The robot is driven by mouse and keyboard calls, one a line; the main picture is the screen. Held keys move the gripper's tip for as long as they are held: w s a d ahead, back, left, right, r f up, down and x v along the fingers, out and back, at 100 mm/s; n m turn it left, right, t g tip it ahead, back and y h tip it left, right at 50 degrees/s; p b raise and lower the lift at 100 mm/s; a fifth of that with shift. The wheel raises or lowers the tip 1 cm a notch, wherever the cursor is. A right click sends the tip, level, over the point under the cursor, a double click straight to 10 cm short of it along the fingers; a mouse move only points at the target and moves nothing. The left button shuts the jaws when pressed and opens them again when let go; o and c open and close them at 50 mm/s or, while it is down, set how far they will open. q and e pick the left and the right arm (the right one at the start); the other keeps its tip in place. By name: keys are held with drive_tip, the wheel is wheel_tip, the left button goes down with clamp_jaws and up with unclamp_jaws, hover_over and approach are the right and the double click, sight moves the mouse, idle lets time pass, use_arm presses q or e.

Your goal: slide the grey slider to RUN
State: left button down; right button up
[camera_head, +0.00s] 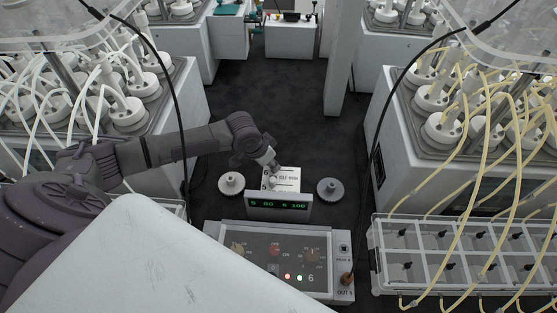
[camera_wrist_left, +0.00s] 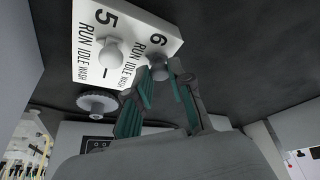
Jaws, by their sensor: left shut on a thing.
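A white panel (camera_wrist_left: 150,22) carries the numbers 5 and 6 and two rows of the words RUN, IDLE and WASH. It also shows in the head view (camera_head: 288,186), behind a green-lit display. A grey slider knob (camera_wrist_left: 158,71) sits by the row marked 6. My left gripper (camera_wrist_left: 160,75) is shut on this knob, with one fingertip on either side. In the head view my left gripper (camera_head: 271,165) reaches the panel from the left and partly covers it. Which word the held knob stands at is not clear. My right gripper is out of view.
A second, paler knob (camera_wrist_left: 111,51) stands by the row marked 5, close to the left finger. Round grey knobs (camera_head: 231,183) (camera_head: 330,189) flank the panel. The display (camera_head: 279,204) and a control box (camera_head: 285,234) stand in front. Reactor blocks (camera_head: 440,170) rise on both sides.

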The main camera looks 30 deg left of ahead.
use_arm(q)
drive_tip(key=c, duration=1)
unclamp_jaws()
drive_tip(key=shift+s+a, duration=0.1)
drive_tip(key=shift+a, duration=0.15)
drive_tip(key=shift+r, duration=0.1)
drive_tip(key=v, duration=1.1)
drive_tip(key=shift+s+r, duration=0.1)
drive_tip(key=shift+r, duration=0.25)
